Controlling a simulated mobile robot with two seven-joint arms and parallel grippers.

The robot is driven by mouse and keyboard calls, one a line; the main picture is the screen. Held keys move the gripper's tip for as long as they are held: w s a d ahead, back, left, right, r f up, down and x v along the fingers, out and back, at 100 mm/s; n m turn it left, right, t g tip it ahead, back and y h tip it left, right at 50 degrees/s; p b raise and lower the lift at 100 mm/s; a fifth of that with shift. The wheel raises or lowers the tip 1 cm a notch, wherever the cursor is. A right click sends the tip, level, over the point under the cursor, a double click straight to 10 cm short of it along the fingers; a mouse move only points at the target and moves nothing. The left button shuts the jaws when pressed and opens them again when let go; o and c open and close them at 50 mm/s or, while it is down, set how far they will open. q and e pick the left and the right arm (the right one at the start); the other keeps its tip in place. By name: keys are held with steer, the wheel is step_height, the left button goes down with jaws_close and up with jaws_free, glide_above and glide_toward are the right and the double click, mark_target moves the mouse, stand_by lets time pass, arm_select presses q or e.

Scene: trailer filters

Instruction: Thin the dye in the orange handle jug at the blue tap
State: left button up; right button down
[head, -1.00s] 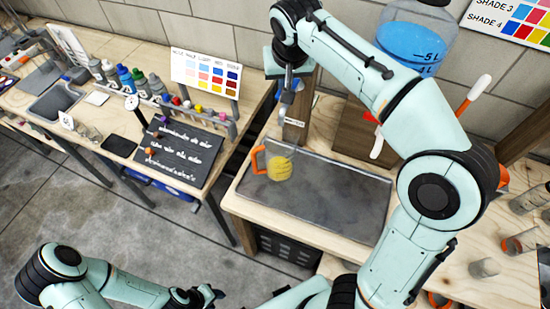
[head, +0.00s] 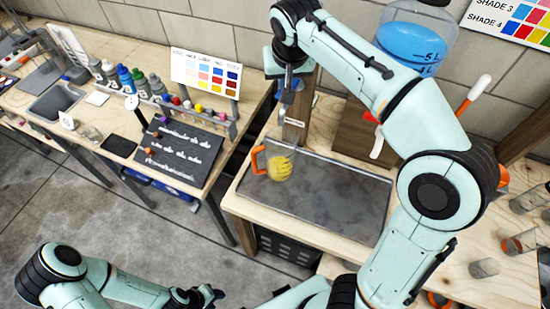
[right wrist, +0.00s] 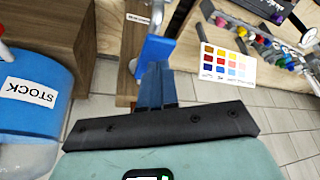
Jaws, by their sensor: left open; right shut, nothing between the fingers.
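The jug (head: 279,168) with the orange handle (head: 257,160) stands upright on the grey metal tray and holds yellow dye. Its handle points left. The blue tap (head: 291,90) is on the wooden post above and behind the jug. My right gripper (head: 286,99) is shut and empty at the tap, partly hidden by its wrist. In the right wrist view the blue tap lever (right wrist: 155,48) is right at its fingertips; I cannot tell whether they touch. My left gripper (head: 213,296) is open and empty, low at the bottom edge, away from the jug.
The metal tray (head: 335,205) is otherwise bare. A large container of blue liquid (head: 408,42) stands behind my right arm; its STOCK label shows in the right wrist view (right wrist: 30,88). Several glass beakers stand at the right. A side bench with bottles (head: 125,78) and a dark board (head: 180,150) is left.

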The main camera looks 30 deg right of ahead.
arm_select(q)
steer(key=shift+s+f, duration=0.1)
arm_select(e)
steer(key=shift+f, duration=0.15)
arm_select(q)
steer(key=shift+s+f+b, duration=0.8)
steer(key=shift+f, duration=0.15)
arm_select(e)
steer(key=shift+f, duration=1.3)
stand_by(5.1)
